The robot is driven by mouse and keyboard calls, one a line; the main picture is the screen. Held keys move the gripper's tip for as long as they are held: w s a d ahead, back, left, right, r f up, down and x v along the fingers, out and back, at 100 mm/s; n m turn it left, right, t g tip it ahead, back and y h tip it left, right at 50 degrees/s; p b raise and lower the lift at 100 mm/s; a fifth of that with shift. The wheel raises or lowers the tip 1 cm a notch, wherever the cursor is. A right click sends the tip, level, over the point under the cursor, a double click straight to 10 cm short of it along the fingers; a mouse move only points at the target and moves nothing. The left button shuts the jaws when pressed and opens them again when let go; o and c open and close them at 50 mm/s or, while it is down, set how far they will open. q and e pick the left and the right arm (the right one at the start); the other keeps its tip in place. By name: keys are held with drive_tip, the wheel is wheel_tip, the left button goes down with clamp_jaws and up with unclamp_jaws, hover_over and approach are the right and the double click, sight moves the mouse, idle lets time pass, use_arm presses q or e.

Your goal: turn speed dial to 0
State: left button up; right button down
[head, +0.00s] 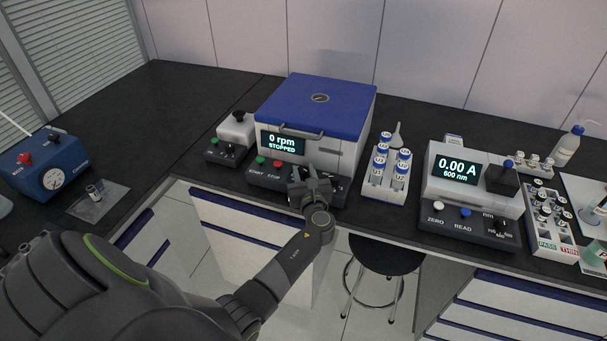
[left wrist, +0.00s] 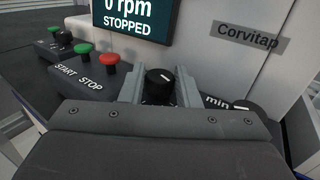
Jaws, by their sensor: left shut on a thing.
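The centrifuge (head: 312,125) with a blue lid stands at the back of the bench. Its display (head: 282,143) reads 0 rpm, STOPPED. My left gripper (head: 309,183) is at its front control panel. In the left wrist view, a black dial (left wrist: 159,82) with a white mark pointing up and to the right sits between the two grey fingers of my left gripper (left wrist: 159,90), which is shut on it. The dial's lettering is hidden by the gripper, so I cannot read its name. My right gripper is not in view.
A green START button (left wrist: 83,49) and a red STOP button (left wrist: 109,60) are left of the dial. A second dial marked min (left wrist: 243,107) is close on the right. A tube rack (head: 387,180) and a photometer (head: 468,190) stand further right on the bench.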

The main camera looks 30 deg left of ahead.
use_arm(q)
drive_tip(key=shift+r, duration=0.1)
idle(0.3)
drive_tip(key=o, duration=1)
